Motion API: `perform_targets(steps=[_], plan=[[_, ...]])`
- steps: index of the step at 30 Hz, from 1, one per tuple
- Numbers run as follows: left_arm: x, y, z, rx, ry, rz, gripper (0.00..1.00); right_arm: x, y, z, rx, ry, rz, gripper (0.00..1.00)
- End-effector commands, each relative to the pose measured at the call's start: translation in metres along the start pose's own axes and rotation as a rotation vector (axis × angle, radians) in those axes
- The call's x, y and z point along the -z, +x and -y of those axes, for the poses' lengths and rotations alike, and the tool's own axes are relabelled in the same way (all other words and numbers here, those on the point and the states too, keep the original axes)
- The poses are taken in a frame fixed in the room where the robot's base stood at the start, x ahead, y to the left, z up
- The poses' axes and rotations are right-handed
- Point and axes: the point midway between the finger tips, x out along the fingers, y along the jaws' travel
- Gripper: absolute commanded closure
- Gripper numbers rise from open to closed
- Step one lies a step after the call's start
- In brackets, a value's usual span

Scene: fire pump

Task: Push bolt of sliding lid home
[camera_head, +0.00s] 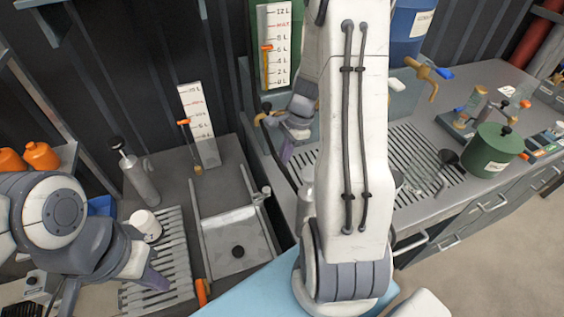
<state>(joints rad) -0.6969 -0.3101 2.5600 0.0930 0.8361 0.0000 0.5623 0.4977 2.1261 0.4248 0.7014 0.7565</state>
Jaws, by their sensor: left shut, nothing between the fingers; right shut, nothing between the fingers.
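A grey metal panel (228,232) between raised rails, with a round black spot near its front, lies in the counter left of centre; it looks like the sliding lid. A small pale fitting (262,195) sits at its right rail; I cannot tell whether this is the bolt. My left gripper (152,280) is shut and empty over the slatted rack, left of the panel. My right gripper (287,153) is shut and empty, beyond and right of the panel, near the green container. My big white arm link hides the middle of the counter.
A white cup (147,225) and a grey bottle (140,180) stand near my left gripper. A slatted rack (172,250) lies left of the panel. A green container (268,85) with a scale stands behind. A green canister (491,150) stands on the right counter.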

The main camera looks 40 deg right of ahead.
Motion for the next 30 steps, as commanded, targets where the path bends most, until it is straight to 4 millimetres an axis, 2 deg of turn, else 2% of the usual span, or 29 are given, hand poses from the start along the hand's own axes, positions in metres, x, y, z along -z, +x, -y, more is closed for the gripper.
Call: perform_targets(steps=[6,12,17,26,30], plan=[[0.000,-0.001,0.000,0.000,0.000,0.000,1.00,-0.001,0.043,-0.001,-0.006,-0.001,0.003,1.00],[0.000,-0.001,0.000,0.000,0.000,0.000,1.00,-0.001,0.069,-0.001,-0.003,-0.001,0.002,1.00],[0.000,-0.001,0.000,0.000,0.000,0.000,1.00,0.000,0.077,0.000,-0.001,-0.001,0.000,1.00],[0.000,-0.001,0.000,0.000,0.000,0.000,1.00,0.000,0.077,0.000,-0.001,-0.002,0.000,1.00],[0.000,0.001,0.000,0.000,0.000,0.000,1.00,-0.014,0.082,0.002,-0.002,-0.006,0.000,1.00]])
